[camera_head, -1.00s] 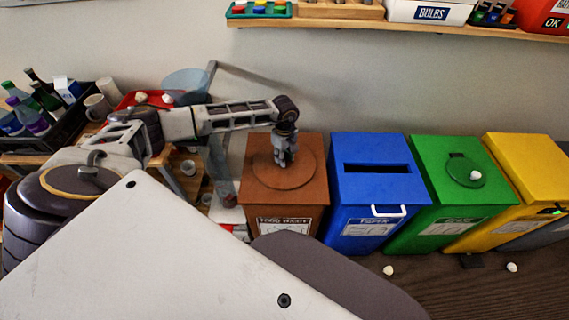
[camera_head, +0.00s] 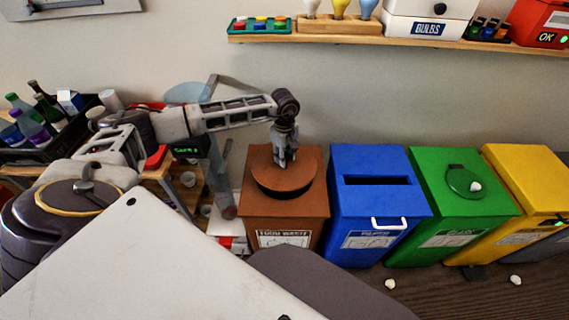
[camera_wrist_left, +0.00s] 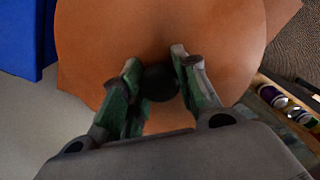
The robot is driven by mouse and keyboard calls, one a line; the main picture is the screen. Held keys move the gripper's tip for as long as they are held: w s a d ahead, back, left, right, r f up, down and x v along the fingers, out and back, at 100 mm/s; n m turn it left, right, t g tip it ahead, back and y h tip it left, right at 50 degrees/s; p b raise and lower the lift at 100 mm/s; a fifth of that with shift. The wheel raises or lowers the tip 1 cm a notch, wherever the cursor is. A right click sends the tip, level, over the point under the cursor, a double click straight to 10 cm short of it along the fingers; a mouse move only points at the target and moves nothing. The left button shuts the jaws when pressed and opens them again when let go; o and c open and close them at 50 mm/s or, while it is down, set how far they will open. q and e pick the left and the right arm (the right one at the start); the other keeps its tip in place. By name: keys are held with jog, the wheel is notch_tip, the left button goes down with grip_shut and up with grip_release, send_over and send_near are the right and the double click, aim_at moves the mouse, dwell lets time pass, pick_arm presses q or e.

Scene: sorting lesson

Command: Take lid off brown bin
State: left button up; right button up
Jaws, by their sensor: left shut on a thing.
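The brown bin (camera_head: 249,210), labelled food waste, stands at the left end of the bin row. Its round brown lid (camera_head: 265,180) sits a little above the bin's top, with a dark band under its edge. My left gripper (camera_head: 284,160) points down over the lid and is shut on its knob. In the left wrist view, my left gripper's fingers (camera_wrist_left: 155,75) close on both sides of the dark round knob (camera_wrist_left: 158,84), with the lid (camera_wrist_left: 215,35) spreading behind. The bin's opening is hidden under the lid. My right gripper is not in view.
A blue bin (camera_head: 372,160) stands close on the right, then a green bin (camera_head: 432,190) and a yellow bin (camera_head: 520,165). A crate of bottles (camera_head: 60,140) is at the left. A shelf (camera_head: 350,38) runs above. Small pale scraps (camera_head: 390,284) lie on the floor.

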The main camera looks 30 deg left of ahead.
pick_arm(q)
jog(key=shift+r, duration=1.45)
